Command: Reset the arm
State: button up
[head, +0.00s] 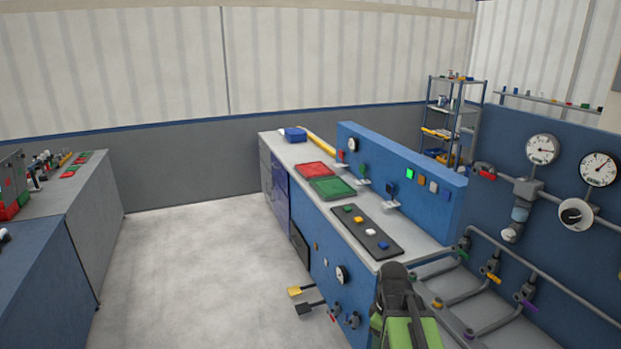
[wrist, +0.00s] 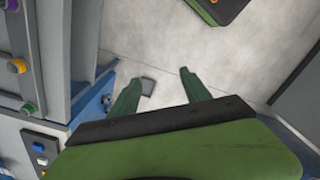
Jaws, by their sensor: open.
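My gripper (wrist: 161,88) shows in the wrist view with its two green fingers spread apart. Nothing is held between them, and the pale floor (wrist: 165,50) shows beyond. A small dark grey plate (wrist: 148,86) shows past the left finger, apparently down on the floor. In the head view, a green and dark grey part of my arm rises at the bottom, in front of the workbench's near end. My fingers cannot be made out there.
The workbench (head: 296,152) carries a red tray (head: 313,170), a green tray (head: 332,188) and a dark button strip (head: 367,231). Pipes with coloured valves (head: 491,277) lie close right of my arm. Pedals (head: 301,291) jut out low at left. Open floor (head: 190,260) lies further left.

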jog(key=s+a+f+m, duration=0.1)
jog(key=s+a+m, duration=0.1)
jog(key=a+m, duration=0.5)
jog(key=shift+m, duration=1.6)
jog(key=shift+a, duration=0.1)
jog(key=shift+c, duration=0.3)
